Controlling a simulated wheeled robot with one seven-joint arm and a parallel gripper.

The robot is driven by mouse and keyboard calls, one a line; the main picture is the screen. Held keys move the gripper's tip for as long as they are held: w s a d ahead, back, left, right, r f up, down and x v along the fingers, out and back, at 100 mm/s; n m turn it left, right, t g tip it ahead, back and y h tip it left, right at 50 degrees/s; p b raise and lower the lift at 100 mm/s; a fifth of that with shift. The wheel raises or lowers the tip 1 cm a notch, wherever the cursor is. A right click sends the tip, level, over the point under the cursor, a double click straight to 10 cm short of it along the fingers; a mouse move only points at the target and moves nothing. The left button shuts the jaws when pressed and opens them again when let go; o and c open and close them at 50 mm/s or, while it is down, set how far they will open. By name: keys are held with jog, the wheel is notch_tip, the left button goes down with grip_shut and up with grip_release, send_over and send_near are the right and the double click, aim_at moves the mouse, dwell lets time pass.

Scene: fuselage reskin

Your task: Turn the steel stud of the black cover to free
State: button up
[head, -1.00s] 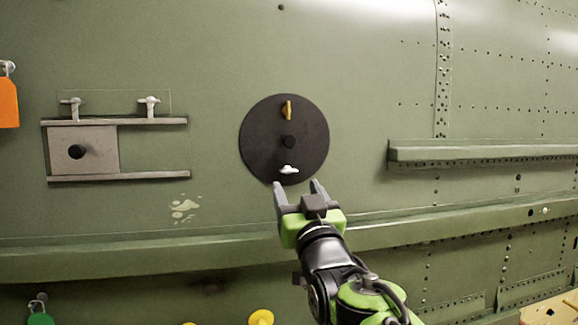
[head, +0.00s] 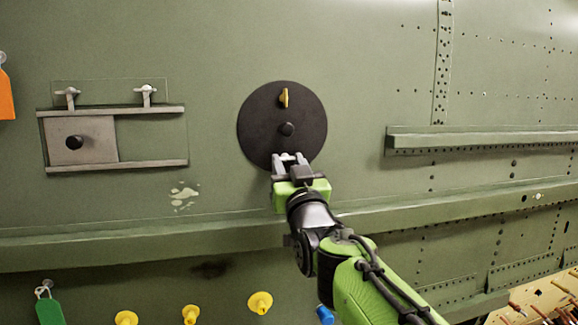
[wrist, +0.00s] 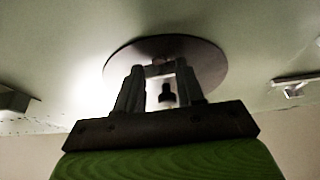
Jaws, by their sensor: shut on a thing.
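The round black cover (head: 258,130) is on the green fuselage skin, with a black knob (head: 286,129) at its middle. A gold stud (head: 284,97) stands upright near its top. My gripper (head: 289,162) is at the cover's lower edge, shut on the steel stud (head: 288,157), which is mostly hidden by the fingers. In the wrist view, both dark fingers (wrist: 159,74) reach up to the cover (wrist: 205,62). A dark knob-like shape shows between them there. How far the steel stud is turned cannot be made out.
A grey sliding plate (head: 98,142) with a black knob sits between two rails at left, with two steel wing studs (head: 147,94) above. A long ledge (head: 120,245) runs below the cover. A shorter ledge (head: 480,139) is at right.

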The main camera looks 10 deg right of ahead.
jog(key=shift+n+b, duration=0.35)
jog(key=shift+n, duration=0.05)
jog(key=n+y+b, duration=0.1)
jog(key=n, duration=0.1)
jog(key=n+y+b, duration=0.2)
jog(key=n, duration=0.1)
jog(key=shift+d+f, duration=0.1)
jog(key=shift+d, duration=0.1)
jog(key=n+g+y, duration=0.1)
jog(key=n, duration=0.2)
jog(key=n+g+y+b, duration=0.1)
jog(key=n, duration=0.2)
jog(key=shift+d+r, duration=0.15)
jog(key=shift+r, duration=0.05)
jog(key=n, duration=0.2)
jog(key=n+g+y, duration=0.1)
jog(key=n, duration=0.2)
jog(key=shift+d+r+n+g+y, duration=0.1)
jog(key=shift+r+n+g+y, duration=0.2)
jog(key=shift+n+g+y, duration=0.1)
jog(key=n+g+p, duration=0.2)
jog(key=n, duration=0.2)
jog(key=shift+r+n, duration=0.15)
jog(key=shift+n, duration=0.15)
jog(key=shift+p, duration=0.3)
jog(key=o, duration=1.1)
jog(key=shift+c, duration=0.2)
